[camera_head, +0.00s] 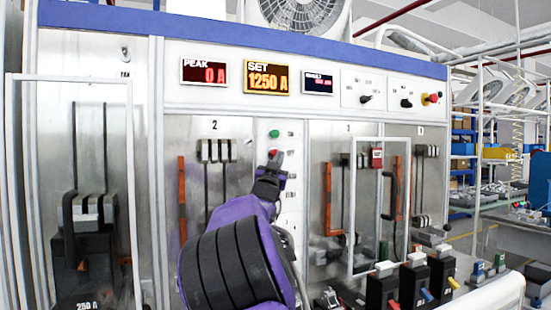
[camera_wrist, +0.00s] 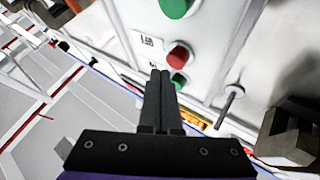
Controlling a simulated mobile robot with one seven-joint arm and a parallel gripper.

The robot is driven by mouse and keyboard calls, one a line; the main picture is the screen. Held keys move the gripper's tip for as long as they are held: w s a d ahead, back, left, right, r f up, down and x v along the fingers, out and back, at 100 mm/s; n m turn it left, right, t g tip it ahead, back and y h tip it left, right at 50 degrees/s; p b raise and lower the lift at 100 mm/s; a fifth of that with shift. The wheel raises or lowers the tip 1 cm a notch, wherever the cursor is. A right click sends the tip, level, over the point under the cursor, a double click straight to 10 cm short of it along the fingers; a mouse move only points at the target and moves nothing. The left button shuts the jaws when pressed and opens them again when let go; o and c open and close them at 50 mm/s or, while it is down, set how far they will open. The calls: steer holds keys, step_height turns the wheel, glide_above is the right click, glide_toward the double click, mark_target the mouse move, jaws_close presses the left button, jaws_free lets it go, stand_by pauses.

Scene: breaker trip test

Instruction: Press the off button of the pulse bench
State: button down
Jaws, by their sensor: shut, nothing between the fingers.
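The pulse bench (camera_head: 230,125) is a tall panelled cabinet with a white control strip between the panels marked 2 and 3. A green button (camera_head: 274,134) sits high on the strip, with a red button below it, partly behind my gripper (camera_head: 273,157). In the wrist view the green button (camera_wrist: 175,7) is at the top edge and the red button (camera_wrist: 180,55) is lower. Another small green button (camera_wrist: 179,80) is beside my fingers. My gripper (camera_wrist: 160,73) is shut and empty, its tips just beside the red button. I cannot tell whether they touch it.
Displays read PEAK 0 A (camera_head: 204,72) and SET 1250 A (camera_head: 267,77). A red emergency knob (camera_head: 431,98) is at upper right. A white frame guard (camera_head: 379,139) stands before the right panel. Several black breakers (camera_head: 413,285) stand on the ledge at lower right.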

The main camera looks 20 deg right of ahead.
steer(key=s+b, duration=0.4)
steer(key=s, duration=0.1)
steer(key=shift+d+b, duration=0.1)
steer(key=shift+b, duration=0.25)
stand_by(0.7)
